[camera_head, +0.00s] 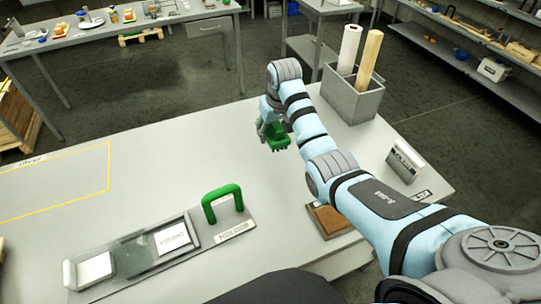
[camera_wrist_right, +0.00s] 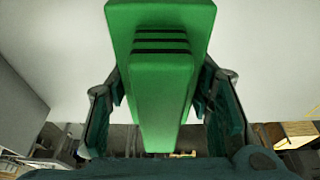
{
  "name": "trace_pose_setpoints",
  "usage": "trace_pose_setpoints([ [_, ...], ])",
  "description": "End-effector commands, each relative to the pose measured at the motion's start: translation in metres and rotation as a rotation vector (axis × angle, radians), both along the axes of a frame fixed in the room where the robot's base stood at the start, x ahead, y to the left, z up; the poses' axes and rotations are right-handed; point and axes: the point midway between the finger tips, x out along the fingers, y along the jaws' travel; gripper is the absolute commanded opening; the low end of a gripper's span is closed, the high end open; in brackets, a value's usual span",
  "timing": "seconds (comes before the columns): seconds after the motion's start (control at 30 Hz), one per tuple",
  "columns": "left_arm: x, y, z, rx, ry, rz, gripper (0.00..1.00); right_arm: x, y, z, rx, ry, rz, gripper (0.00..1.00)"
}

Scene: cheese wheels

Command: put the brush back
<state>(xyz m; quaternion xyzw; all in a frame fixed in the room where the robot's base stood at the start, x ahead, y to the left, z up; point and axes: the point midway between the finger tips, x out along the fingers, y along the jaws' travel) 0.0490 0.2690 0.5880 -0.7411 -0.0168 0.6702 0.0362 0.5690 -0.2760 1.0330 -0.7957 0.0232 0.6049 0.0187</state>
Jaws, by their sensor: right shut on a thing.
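A green brush (camera_head: 279,138) is held in my right gripper (camera_head: 268,122) at the far end of my right arm, over the table (camera_head: 170,150). In the right wrist view the gripper's two fingers stand on either side of the green brush (camera_wrist_right: 160,85), which has dark stripes across it. A green arch-shaped piece (camera_head: 209,212) stands upright on a grey base with a label (camera_head: 235,230), left of and nearer than the gripper. My left gripper is not in view.
A clear-sided tray (camera_head: 75,272) with pale blocks lies left of the arch. The table's middle is clear.

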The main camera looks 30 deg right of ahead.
Motion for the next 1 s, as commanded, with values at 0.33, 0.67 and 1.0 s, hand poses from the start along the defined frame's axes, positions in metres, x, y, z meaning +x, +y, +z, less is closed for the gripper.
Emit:
trace_pose_setpoints([
  [0.33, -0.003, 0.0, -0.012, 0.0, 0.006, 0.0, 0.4, 0.001, 0.002, -0.085, 0.0, 0.001, 0.002, 0.03],
  [0.67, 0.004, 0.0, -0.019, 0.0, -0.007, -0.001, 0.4, 0.001, 0.002, -0.117, 0.0, -0.001, 0.005, 0.03],
  [1.0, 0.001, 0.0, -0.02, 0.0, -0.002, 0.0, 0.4, 0.001, 0.003, -0.12, 0.0, -0.001, 0.005, 0.67],
])
